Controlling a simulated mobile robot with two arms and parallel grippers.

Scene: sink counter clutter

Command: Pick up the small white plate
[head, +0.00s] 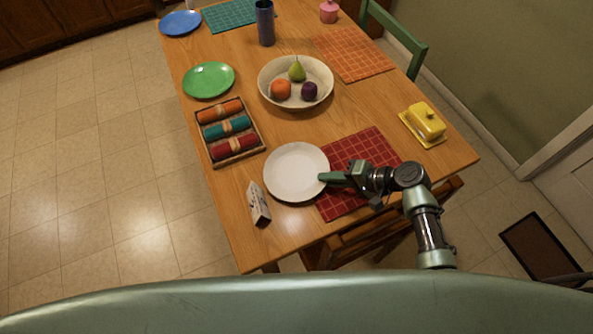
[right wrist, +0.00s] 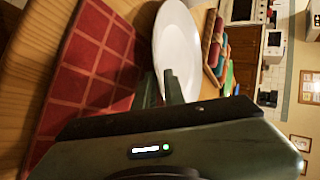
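The small white plate (head: 292,170) is near the front of the wooden table, by the left edge of a red checked placemat (head: 347,200). In the right wrist view the plate (right wrist: 178,45) shows beyond the fingers. My right gripper (head: 322,178) is at the plate's right rim, its fingertips reaching the rim. In the right wrist view its two fingers (right wrist: 162,90) lie close together at the plate's near edge. I cannot tell whether they are clamped on the rim or whether the plate is lifted. My left gripper is not in view.
A yellow butter dish (head: 426,120) is at the right. A chair (head: 360,238) is at the front edge.

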